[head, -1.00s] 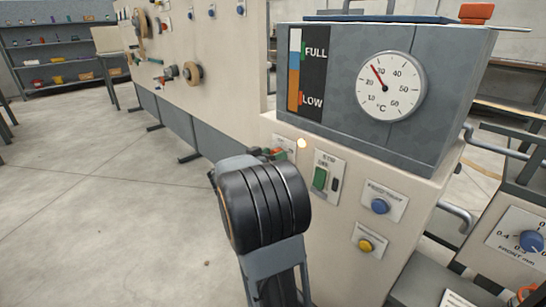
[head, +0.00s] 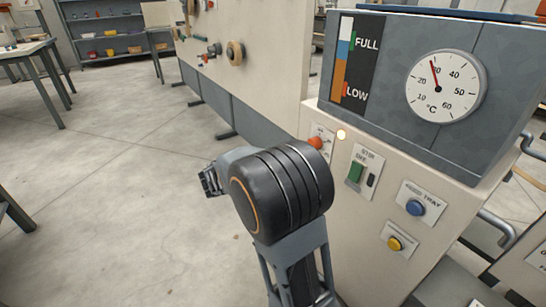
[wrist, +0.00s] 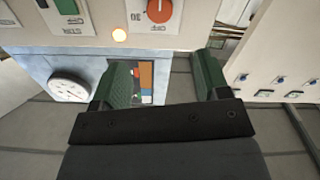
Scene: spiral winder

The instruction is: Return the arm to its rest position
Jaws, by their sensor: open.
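My arm stands in front of the cream control panel (head: 370,240). My gripper (head: 211,182) is to the left of the panel in the head view, clear of it and over open floor. In the wrist view my gripper (wrist: 163,78) shows two green fingers set wide apart, with nothing between them. The black arm joint partly covers the panel's left edge in the head view.
The panel bears an orange-red knob (wrist: 160,10), a lit lamp (head: 341,134), a green switch (head: 355,172), a blue button (head: 415,208) and a yellow button (head: 395,243). A grey box with a round dial (head: 446,86) sits above.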

